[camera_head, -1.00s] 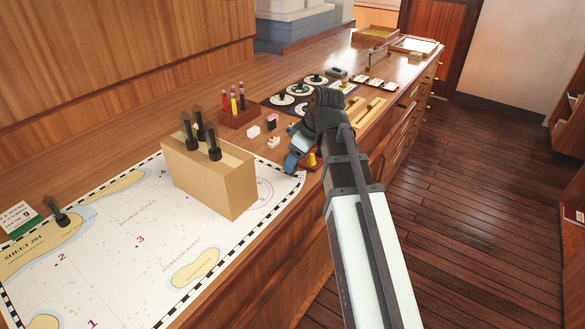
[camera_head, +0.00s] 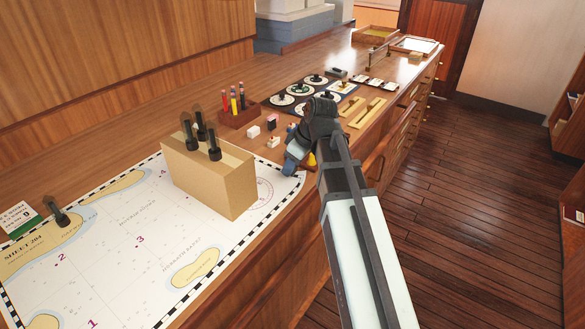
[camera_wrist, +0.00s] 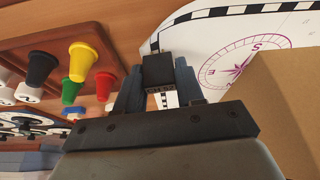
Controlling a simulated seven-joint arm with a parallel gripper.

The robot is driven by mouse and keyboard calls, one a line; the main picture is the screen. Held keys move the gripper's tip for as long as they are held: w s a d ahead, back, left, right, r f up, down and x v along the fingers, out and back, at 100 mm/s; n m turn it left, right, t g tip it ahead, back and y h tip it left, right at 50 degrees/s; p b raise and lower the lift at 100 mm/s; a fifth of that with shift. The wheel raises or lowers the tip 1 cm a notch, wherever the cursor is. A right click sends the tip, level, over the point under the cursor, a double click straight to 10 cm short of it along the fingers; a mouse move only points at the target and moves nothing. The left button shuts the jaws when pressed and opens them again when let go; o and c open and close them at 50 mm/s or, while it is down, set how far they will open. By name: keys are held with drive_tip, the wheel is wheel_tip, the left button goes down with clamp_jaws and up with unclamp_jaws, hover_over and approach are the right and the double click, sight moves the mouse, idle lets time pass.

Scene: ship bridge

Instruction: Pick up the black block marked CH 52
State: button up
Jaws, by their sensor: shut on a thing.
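The black block (camera_wrist: 157,68) sits between the two blue-grey fingers of my gripper (camera_wrist: 158,88) in the wrist view. Small pale lettering shows on its near face, too small to read surely. My gripper is shut on this block. In the head view my gripper (camera_head: 292,163) is low at the right corner of the chart, near the counter's front edge. The block is hidden there behind my gripper and arm. I cannot tell whether the block still touches the surface.
A large tan box (camera_head: 205,182) with black pegs stands on the chart (camera_head: 110,245), left of my gripper. Small coloured pieces (camera_wrist: 78,62) stand close by. A pen holder (camera_head: 238,115) and dial panel (camera_head: 297,92) lie beyond. The chart's left part is open.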

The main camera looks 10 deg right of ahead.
drive_tip(key=shift+c, duration=1.2)
drive_tip(key=shift+r, duration=0.1)
